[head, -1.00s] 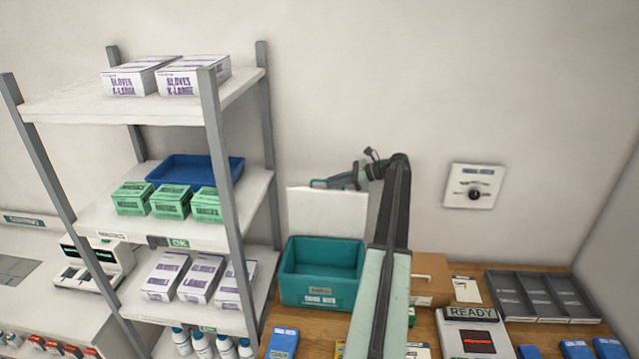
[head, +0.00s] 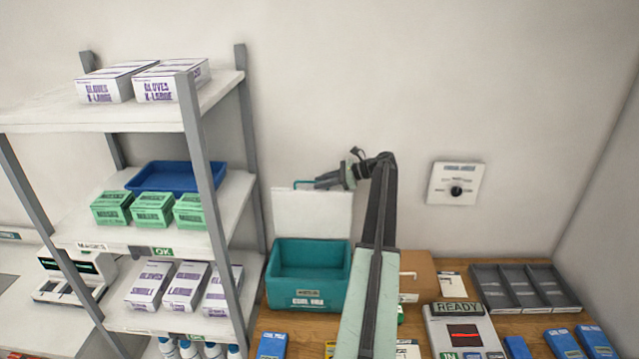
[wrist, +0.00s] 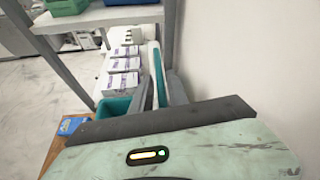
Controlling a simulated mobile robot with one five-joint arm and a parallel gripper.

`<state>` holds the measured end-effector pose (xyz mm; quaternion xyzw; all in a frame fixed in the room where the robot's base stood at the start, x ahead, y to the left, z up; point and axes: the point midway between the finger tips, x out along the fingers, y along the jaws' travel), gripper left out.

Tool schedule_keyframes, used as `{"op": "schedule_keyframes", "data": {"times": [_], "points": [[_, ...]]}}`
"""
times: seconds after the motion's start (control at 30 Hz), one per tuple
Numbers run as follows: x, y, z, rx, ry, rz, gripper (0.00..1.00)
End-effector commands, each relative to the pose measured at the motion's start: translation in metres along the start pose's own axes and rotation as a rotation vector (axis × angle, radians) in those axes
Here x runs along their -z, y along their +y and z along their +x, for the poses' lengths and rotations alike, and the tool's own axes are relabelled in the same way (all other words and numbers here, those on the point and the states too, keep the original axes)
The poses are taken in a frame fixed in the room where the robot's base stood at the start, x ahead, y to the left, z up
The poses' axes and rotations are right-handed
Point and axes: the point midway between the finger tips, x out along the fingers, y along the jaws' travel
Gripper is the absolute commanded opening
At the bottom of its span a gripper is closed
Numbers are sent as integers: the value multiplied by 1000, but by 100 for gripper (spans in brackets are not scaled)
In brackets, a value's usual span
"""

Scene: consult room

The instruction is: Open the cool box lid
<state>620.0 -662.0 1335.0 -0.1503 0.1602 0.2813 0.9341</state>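The cool box (head: 308,291) is a teal open-topped box on the wooden table. Its white lid (head: 311,216) stands upright at the back of the box, and the empty-looking inside shows. A teal handle (head: 303,183) sticks up at the lid's top edge. My gripper (head: 322,183) is at the top of the lid, beside the handle. In the wrist view the lid (wrist: 156,72) shows edge-on, with my two grey fingers (wrist: 160,90) apart around its line of sight. Whether they touch the handle is hidden.
A shelf unit (head: 192,140) with glove and mask boxes stands left of the box. A cardboard box (head: 418,276), grey tray (head: 520,285), READY device (head: 462,330) and several blue packs are on the table's right. A dial panel (head: 456,183) is on the wall behind.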

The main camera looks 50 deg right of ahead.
Motion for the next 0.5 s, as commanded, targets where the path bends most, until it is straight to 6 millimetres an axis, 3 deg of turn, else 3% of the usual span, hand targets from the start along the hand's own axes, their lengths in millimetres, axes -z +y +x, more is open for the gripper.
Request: {"op": "schedule_keyframes", "data": {"times": [0.3,0.5], "points": [[-2,-1,-62,3,1,1,20],[1,0,-71,2,1,1,20]]}}
